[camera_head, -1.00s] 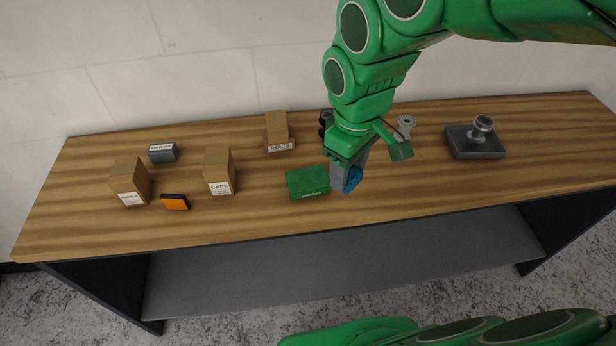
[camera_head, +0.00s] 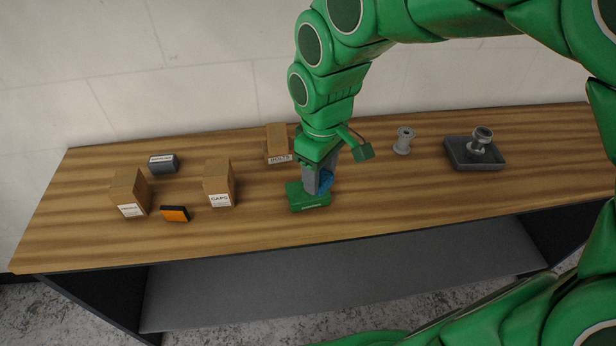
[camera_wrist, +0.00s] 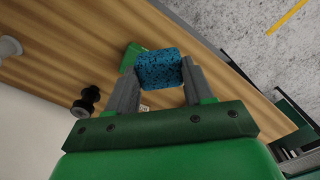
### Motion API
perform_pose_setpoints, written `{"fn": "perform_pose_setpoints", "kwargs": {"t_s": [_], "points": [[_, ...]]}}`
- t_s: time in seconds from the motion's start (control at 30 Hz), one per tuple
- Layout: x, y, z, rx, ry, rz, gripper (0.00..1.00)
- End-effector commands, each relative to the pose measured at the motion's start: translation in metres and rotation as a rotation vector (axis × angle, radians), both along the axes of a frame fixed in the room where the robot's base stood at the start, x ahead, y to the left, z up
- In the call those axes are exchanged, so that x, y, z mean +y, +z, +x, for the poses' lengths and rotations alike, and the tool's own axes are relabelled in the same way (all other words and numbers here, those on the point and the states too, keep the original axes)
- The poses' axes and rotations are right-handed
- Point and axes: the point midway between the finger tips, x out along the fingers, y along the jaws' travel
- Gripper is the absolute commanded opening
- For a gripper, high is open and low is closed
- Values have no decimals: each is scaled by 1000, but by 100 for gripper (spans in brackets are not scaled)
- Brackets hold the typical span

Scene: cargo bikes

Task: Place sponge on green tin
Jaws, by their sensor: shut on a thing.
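A blue speckled sponge (camera_wrist: 160,69) is held between the two grey fingers of my gripper (camera_wrist: 158,85) in the wrist view. In the head view my gripper (camera_head: 319,186) is over the right part of the green tin (camera_head: 306,199), with a bit of the blue sponge (camera_head: 326,179) showing beside the fingers. The tin also shows in the wrist view (camera_wrist: 130,55), partly hidden behind the sponge and a finger. I cannot tell whether the sponge touches the tin's top.
Boxes labelled CAPS (camera_head: 219,184) and BOLTS (camera_head: 277,143), another brown box (camera_head: 129,193), a grey box (camera_head: 163,163) and an orange-and-black block (camera_head: 175,214) stand left. A grey spool (camera_head: 403,141) and a dark tray (camera_head: 474,154) stand right. The wooden table's (camera_head: 400,205) front right is clear.

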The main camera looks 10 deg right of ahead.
Motion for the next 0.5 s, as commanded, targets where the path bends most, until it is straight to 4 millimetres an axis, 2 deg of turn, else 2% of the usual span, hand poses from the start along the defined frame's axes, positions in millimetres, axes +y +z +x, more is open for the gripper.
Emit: {"fn": "perform_pose_setpoints", "kwargs": {"t_s": [0.27, 0.5], "points": [[4, -15, 30, 4, 0, -1, 24], [7, -39, 51, 4, 0, -1, 24]]}}
